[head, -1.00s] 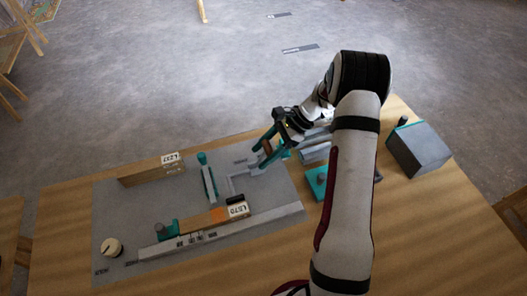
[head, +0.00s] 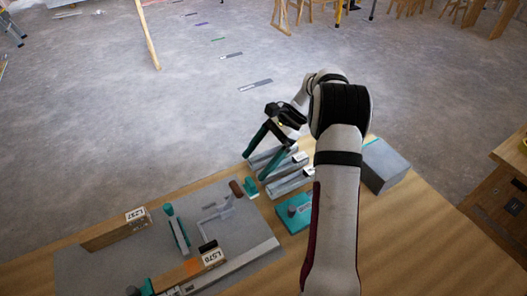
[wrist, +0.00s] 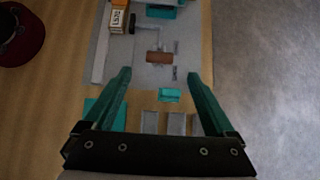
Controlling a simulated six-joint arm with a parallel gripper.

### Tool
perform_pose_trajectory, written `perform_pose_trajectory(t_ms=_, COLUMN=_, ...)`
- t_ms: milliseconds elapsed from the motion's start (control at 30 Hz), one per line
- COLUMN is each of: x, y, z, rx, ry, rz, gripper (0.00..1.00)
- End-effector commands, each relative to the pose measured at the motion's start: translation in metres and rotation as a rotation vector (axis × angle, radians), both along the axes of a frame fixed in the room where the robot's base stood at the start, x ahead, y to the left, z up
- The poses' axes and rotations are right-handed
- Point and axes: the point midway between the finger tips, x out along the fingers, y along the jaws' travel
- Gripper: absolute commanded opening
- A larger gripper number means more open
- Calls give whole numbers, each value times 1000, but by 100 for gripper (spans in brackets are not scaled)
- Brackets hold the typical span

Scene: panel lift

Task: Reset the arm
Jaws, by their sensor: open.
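My gripper (head: 263,150) is open and empty. In the head view it is raised above the far edge of the table, over the silver bars. A brown cylinder (head: 236,188) and a small teal block (head: 251,187) lie by the grey mat's right edge. The wrist view shows the same brown cylinder (wrist: 159,57) and teal block (wrist: 169,95) apart from the fingers.
The grey mat (head: 95,262) holds wooden blocks labelled L237 (head: 135,216) and L570 (head: 212,257) and a teal-ended clamp (head: 178,232). Silver bars (head: 285,178), a teal box (head: 294,212) and a grey box (head: 385,167) stand to the right. Wood at front right is bare.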

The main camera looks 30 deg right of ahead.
Motion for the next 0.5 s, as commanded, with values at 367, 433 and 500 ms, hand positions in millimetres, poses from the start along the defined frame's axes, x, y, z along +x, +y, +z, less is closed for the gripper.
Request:
perform_pose_trajectory(t_ms=367, x=0, y=-22, z=24, rx=1, ry=1, rz=-1, gripper=90)
perform_pose_trajectory(t_ms=433, x=0, y=-22, z=23, rx=1, ry=1, rz=-1, gripper=90)
perform_pose_trajectory(t_ms=500, x=0, y=-22, z=23, rx=0, ry=1, rz=-1, gripper=90)
